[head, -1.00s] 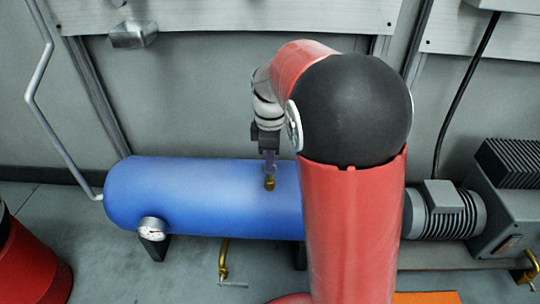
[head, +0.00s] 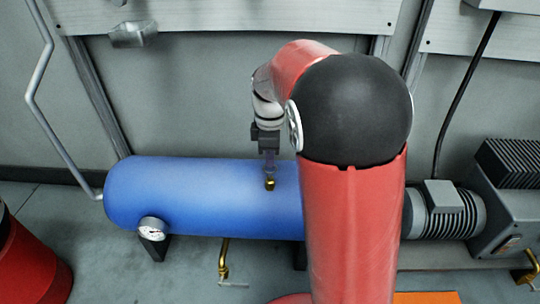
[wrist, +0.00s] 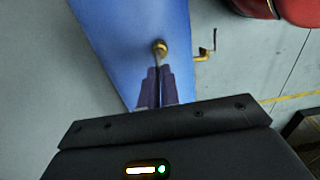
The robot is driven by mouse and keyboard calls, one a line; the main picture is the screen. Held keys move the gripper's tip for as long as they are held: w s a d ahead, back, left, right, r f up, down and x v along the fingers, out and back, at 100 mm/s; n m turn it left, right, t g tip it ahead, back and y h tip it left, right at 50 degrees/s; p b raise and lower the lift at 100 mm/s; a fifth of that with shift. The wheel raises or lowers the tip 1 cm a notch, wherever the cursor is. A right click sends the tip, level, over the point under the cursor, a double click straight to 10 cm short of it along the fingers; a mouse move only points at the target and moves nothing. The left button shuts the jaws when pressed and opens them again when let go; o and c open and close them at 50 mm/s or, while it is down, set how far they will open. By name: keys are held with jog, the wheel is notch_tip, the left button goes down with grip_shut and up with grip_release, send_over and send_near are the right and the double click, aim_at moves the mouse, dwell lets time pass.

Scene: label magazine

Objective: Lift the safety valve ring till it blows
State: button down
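The brass safety valve (head: 269,185) stands on top of the blue tank (head: 190,195); it also shows in the wrist view (wrist: 159,47). My gripper (head: 269,176) points down right at the valve's top. In the wrist view its two fingers (wrist: 155,72) are nearly together, with a thin strip between them running to the valve. The ring itself is mostly hidden by the fingers, which look shut on it. I cannot see any air blowing from the valve.
A round gauge (head: 152,229) sits on the tank's front left. A brass drain cock (head: 223,262) is below the tank. A motor (head: 443,212) is at the right, a red drum (head: 28,262) at lower left. The wall is close behind.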

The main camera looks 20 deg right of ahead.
jog(key=shift+r+p, duration=0.7)
jog(key=shift+r, duration=0.05)
jog(key=c, duration=1.6)
grip_release()
notch_tip(320, 180, up, 8)
jog(key=p, duration=0.1)
jog(key=shift+f, duration=0.15)
